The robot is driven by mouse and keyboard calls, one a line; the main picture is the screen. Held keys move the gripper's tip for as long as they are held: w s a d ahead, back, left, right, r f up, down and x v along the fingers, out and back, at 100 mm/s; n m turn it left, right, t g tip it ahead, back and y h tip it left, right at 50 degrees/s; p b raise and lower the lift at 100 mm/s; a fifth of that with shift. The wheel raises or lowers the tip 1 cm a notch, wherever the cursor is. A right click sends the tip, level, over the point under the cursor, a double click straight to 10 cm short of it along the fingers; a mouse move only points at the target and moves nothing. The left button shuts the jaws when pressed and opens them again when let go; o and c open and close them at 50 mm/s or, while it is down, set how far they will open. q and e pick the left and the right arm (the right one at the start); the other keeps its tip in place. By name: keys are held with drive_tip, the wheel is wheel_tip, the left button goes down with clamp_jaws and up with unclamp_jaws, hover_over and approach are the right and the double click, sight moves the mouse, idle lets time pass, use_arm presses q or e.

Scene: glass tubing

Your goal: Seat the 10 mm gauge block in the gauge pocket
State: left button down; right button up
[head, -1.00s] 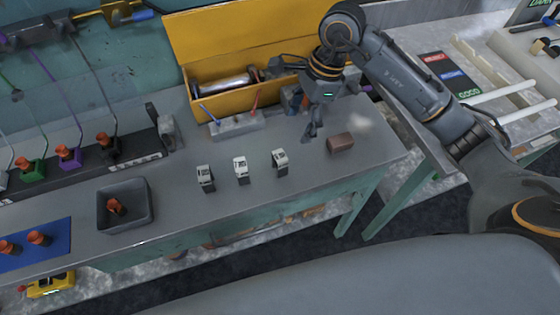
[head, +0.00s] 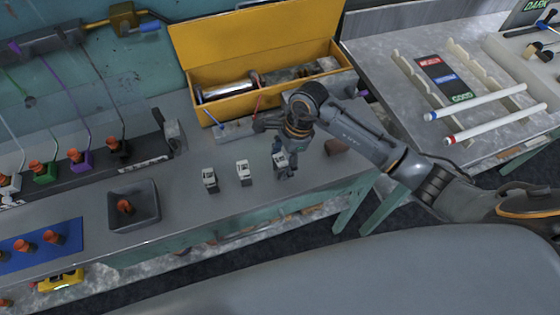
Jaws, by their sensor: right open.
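Three small white-faced blocks with dark bases stand in a row on the grey bench: the left one (head: 209,175), the middle one (head: 243,170) and the right one (head: 281,158). Their markings are too small to read, so I cannot tell which is 10 mm. My right gripper (head: 284,165) is open, pointing down at the right block, with its fingers close around or beside it. I cannot tell whether they touch. I cannot make out the gauge pocket for certain. My left gripper is not in view.
A yellow open box (head: 226,93) stands behind, with a grey rack (head: 233,132) before it. A brown block (head: 336,147) lies right of the gripper, partly behind my arm. A grey tray (head: 147,205) holds an orange-topped piece. Bench front is clear.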

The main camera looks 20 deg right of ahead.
drive_tip(key=shift+f, duration=0.1)
drive_tip(key=shift+c, duration=0.4)
drive_tip(key=c, duration=1.2)
drive_tip(key=shift+c, duration=0.2)
drive_tip(key=shift+w+r+b, duration=0.1)
drive_tip(key=shift+r+b, duration=0.5)
drive_tip(key=shift+b, duration=0.1)
drive_tip(key=s+r+b, duration=0.1)
drive_tip(key=r, duration=0.1)
drive_tip(key=s+a+r+b, duration=0.1)
drive_tip(key=r, duration=0.1)
drive_tip(key=s+a+r+b, duration=0.1)
drive_tip(key=r, duration=0.1)
drive_tip(key=shift+s+r, duration=0.25)
drive_tip(key=shift+s, duration=0.05)
drive_tip(key=s+a+r+b, duration=0.3)
drive_tip(key=s+a+r, duration=0.2)
drive_tip(key=s, duration=0.4)
drive_tip(key=w+d+n+g+h, duration=0.1)
drive_tip(key=d+n, duration=0.3)
drive_tip(key=n, duration=0.2)
drive_tip(key=w+d+n+g+h, duration=0.1)
drive_tip(key=w+d+n, duration=0.1)
drive_tip(key=d+n, duration=0.2)
drive_tip(key=w+d+f+n+g+h, duration=0.1)
drive_tip(key=d+n, duration=0.3)
drive_tip(key=n, duration=0.3)
drive_tip(key=shift+w+d+n, duration=0.15)
drive_tip(key=shift+n, duration=0.15)
